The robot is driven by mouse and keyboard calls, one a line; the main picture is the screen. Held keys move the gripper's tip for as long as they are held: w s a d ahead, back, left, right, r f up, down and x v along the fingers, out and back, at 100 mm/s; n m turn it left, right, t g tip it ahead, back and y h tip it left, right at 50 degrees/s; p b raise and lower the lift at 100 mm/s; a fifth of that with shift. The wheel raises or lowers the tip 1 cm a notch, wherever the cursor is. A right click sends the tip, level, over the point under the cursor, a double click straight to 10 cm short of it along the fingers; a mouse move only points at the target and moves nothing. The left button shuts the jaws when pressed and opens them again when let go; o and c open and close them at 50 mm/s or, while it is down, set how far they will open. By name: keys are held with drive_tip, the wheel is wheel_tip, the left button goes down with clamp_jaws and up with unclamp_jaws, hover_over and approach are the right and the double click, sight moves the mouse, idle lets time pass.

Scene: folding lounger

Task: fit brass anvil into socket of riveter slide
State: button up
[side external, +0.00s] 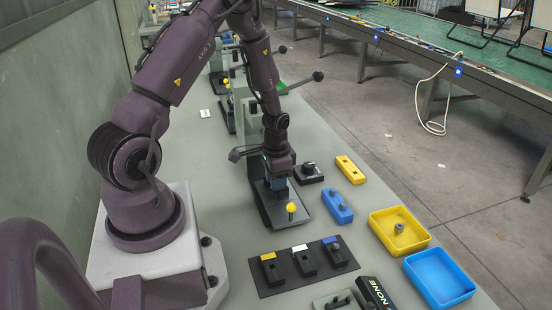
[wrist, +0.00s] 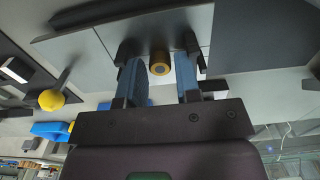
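My gripper (side external: 277,186) points down over the dark base plate (side external: 310,216) of the nearest riveter, beside its yellow knob (side external: 291,208). In the wrist view my gripper (wrist: 159,50) has its two blue fingers with black tips spread apart. The brass anvil (wrist: 159,66), a short round piece with a darker centre, shows between the fingers, with a visible gap on the right side. It looks free of the fingertips. The yellow knob (wrist: 51,100) is at the left there. The slide's socket is not clear in either view, so I cannot tell whether the anvil sits in it.
A black mat (side external: 266,287) with three marked holders lies in front. A yellow bin (side external: 425,240) holds a small grey part; a blue bin (side external: 440,283) looks empty. A blue block (side external: 337,206), yellow block (side external: 351,168) and black knobbed block (side external: 309,173) stand right of the riveter.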

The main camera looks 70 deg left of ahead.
wheel_tip(320, 180, up, 12)
drive_tip(key=shift+r, duration=0.2)
drive_tip(key=s+d+r+t, duration=0.2)
drive_tip(key=s+d+r, duration=0.1)
drive_tip(key=d+r, duration=0.3)
drive_tip(key=s+d+r+t, duration=0.1)
drive_tip(key=s+d+r, duration=0.2)
drive_tip(key=d+r, duration=0.3)
drive_tip(key=s+d+r+t, duration=0.2)
drive_tip(key=s+d+r, duration=0.1)
drive_tip(key=d+r, duration=0.4)
drive_tip(key=shift+r+t, duration=0.3)
